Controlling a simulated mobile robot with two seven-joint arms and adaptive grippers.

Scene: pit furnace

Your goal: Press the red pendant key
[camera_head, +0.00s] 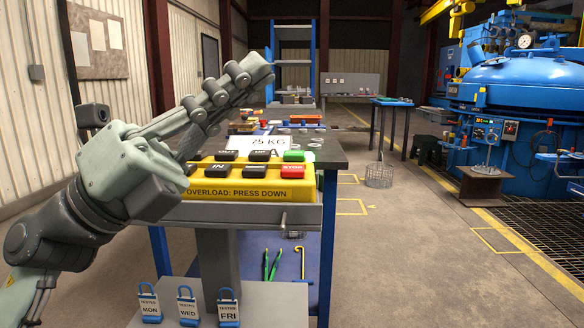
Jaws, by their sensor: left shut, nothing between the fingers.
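The yellow pendant box (310,188) lies on a grey stand in front of me, its face up. Its front reads "OVERLOAD: PRESS DOWN". The red key (292,171), marked "STOP", is at the right end of the near row. A green key (294,156) is just behind it, and black keys (255,171) lie to the left. My left gripper (258,70) is shut and empty, its fingers pointing up and right. In the picture it is above and left of the red key, apart from it. My right gripper is not in view.
A "75 KG" card (268,142) stands behind the keys. A dark-topped bench (325,150) stands behind. A wire basket (379,174) and a blue furnace (520,80) are right. The floor at right centre is clear.

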